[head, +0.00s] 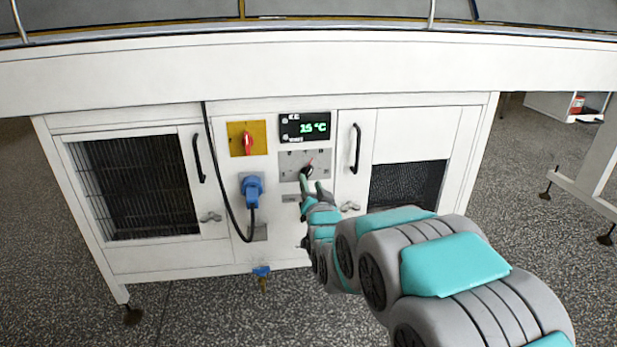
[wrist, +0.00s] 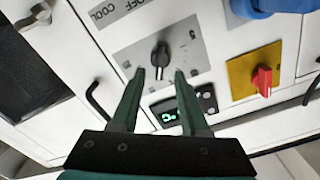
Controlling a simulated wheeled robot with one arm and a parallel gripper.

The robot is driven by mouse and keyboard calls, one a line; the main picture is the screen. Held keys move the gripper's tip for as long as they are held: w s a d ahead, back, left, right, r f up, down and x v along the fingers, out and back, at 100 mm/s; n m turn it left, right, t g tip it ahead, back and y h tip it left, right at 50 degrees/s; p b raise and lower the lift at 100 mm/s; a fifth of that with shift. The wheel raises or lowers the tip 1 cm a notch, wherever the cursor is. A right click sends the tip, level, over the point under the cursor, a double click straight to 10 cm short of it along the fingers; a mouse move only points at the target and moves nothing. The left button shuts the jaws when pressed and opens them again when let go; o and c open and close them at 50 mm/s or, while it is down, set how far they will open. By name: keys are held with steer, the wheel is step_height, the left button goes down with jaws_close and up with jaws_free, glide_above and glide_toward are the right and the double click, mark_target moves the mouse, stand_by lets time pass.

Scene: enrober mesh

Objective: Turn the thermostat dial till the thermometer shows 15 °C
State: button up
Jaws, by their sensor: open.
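The thermostat dial (head: 306,171) is a dark knob on a grey scale plate on the white cabinet front. In the wrist view the dial (wrist: 160,54) sits between the lines of my two fingers, just beyond the tips. My gripper (wrist: 160,72) is open with nothing held, and a gap shows on both sides of the knob. In the head view my gripper (head: 311,185) is right below the dial and partly covers it.
A red switch on a yellow plate (head: 248,139) and a blue plug (head: 252,188) with a black cable are left of the dial. Black door handles (head: 356,149) (head: 198,158) stand out on both sides. A blue-handled tap (head: 261,272) hangs below.

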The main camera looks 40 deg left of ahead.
mark_target(308, 175)
steer(key=shift+x, duration=2.3)
jaws_close()
